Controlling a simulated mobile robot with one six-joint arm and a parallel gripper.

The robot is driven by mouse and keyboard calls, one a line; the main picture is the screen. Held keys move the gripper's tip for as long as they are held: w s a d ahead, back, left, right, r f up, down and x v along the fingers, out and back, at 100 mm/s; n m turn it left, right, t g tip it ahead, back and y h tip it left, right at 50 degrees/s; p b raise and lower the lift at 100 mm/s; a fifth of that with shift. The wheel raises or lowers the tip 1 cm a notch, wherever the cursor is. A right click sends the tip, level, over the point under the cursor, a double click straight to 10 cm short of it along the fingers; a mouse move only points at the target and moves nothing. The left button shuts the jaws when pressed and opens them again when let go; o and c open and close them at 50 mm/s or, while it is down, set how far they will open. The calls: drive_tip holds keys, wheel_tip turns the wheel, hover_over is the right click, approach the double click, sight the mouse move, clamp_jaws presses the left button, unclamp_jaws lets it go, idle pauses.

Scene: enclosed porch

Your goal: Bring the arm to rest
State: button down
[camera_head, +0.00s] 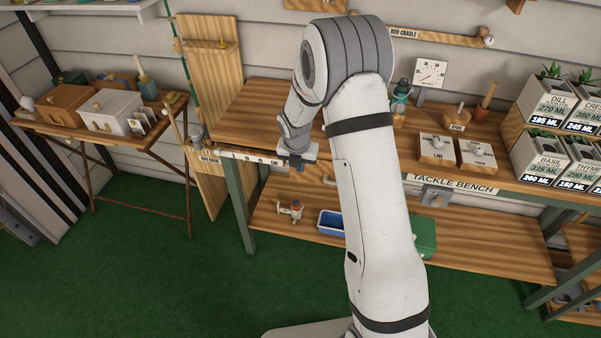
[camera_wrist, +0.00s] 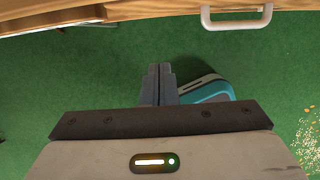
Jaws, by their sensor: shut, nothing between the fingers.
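My gripper (camera_head: 297,165) hangs at the end of my bent arm, near the front left edge of the tackle bench (camera_head: 262,100). In the wrist view the two dark fingers of my gripper (camera_wrist: 159,70) lie side by side with no object between them. The gripper is shut and empty. In the wrist view the green floor (camera_wrist: 90,80) lies beyond the fingers, and a wooden edge with a white handle (camera_wrist: 237,24) runs along the top. My forearm hides part of the bench and its lower shelf.
Pots of herbs (camera_head: 550,105) stand at the bench's right. A blue tray (camera_head: 330,222) and a green box (camera_head: 423,237) sit on the lower shelf. A side table (camera_head: 120,140) with boxes stands at the left. The green floor (camera_head: 150,270) at front left is clear.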

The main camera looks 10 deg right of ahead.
drive_tip(key=s+d+r+m, duration=0.2)
drive_tip(key=s+r+m, duration=0.5)
drive_tip(key=r+m, duration=0.15)
drive_tip(key=s+d+r+m, duration=0.2)
drive_tip(key=s+r+m, duration=0.5)
drive_tip(key=r, duration=0.3)
drive_tip(key=s+r+m, duration=0.2)
drive_tip(key=s+m, duration=0.6)
drive_tip(key=s, duration=0.1)
drive_tip(key=s+r+m+y, duration=0.1)
drive_tip(key=s+r+m, duration=0.2)
drive_tip(key=s+m, duration=0.5)
drive_tip(key=shift+s+d+r+t, duration=0.2)
drive_tip(key=shift+s+d+t, duration=0.15)
drive_tip(key=shift+s, duration=0.2)
